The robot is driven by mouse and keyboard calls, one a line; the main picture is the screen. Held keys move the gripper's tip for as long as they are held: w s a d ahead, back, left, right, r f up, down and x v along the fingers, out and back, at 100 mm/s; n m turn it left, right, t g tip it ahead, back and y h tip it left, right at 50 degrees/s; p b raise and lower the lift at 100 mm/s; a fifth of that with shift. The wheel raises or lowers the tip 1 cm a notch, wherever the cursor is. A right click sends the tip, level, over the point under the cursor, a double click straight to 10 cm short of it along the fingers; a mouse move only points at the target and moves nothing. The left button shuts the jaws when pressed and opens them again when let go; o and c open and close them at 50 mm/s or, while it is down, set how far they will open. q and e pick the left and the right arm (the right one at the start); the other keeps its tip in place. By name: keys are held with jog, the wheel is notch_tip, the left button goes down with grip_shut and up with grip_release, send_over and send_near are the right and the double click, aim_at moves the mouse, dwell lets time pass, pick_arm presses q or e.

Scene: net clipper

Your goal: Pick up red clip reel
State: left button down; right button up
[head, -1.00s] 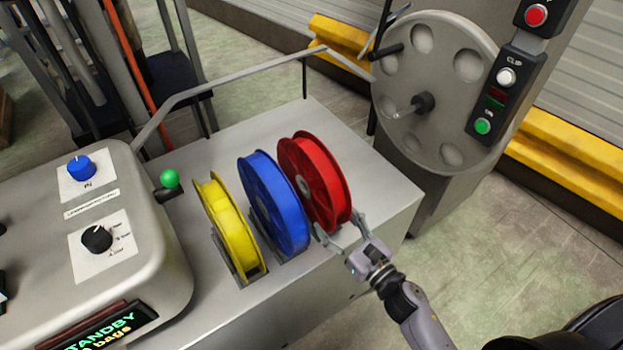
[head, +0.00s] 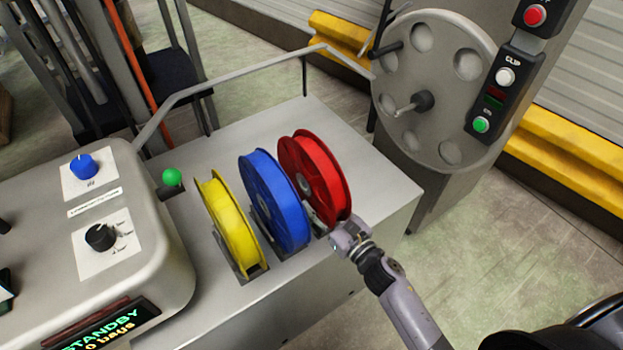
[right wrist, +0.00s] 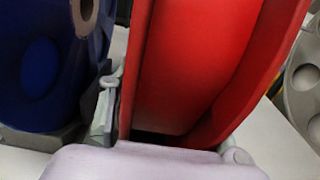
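The red clip reel (head: 322,170) stands upright at the right end of a row of three reels on the grey machine top. My right gripper (head: 342,228) is at its near lower rim in the head view, with its fingers mostly hidden there. In the right wrist view the red reel (right wrist: 200,70) fills the space in front of the gripper. One finger (right wrist: 106,105) is on its left, between it and the blue reel. Part of the other finger shows at its lower right. The fingers are spread around the reel; firm contact cannot be seen. My left gripper is not in view.
The blue reel (head: 272,200) stands close on the left of the red one, and the yellow reel (head: 231,225) beyond it. A bent metal rail (head: 240,80) runs behind them. A grey wheel (head: 435,90) with a spindle stands at the right. The machine top right of the red reel is clear.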

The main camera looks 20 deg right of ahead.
aim_at(323, 158)
grip_shut()
jog(key=shift+r, duration=0.1)
jog(key=shift+r, duration=0.1)
dwell(0.4)
notch_tip(323, 158, up, 20)
jog(key=p, duration=0.7)
